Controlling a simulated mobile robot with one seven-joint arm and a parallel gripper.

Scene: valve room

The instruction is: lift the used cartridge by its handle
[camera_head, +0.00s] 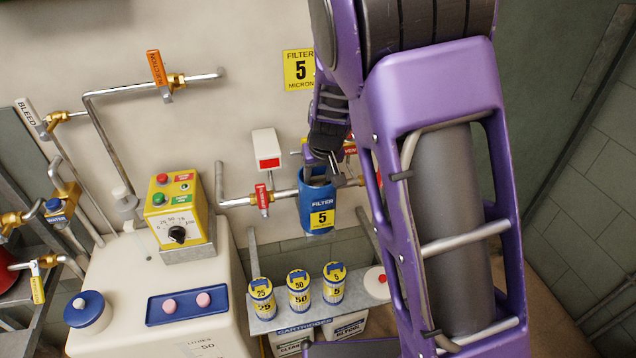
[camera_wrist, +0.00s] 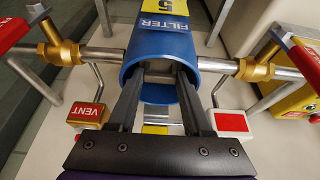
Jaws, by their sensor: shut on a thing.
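The blue filter housing (camera_head: 318,205), labelled FILTER 5, hangs on the pipe at the wall. It also shows in the wrist view (camera_wrist: 165,47), with its top open toward me. My gripper (camera_head: 325,168) reaches into the top of the housing, and in the wrist view both fingers (camera_wrist: 158,82) go inside its mouth. They are shut on a grey bar-like part (camera_wrist: 158,68) within, which fits the used cartridge's handle. The cartridge's body is hidden in the housing, and I cannot tell whether it is raised.
Fresh cartridges marked 25 (camera_head: 262,297), 50 (camera_head: 299,293) and 5 (camera_head: 334,283) stand on the shelf below. A red-handled valve (camera_head: 263,197) sits left of the housing. The yellow control box (camera_head: 175,217) stands on the white tank (camera_head: 150,285). Pipes flank the housing closely.

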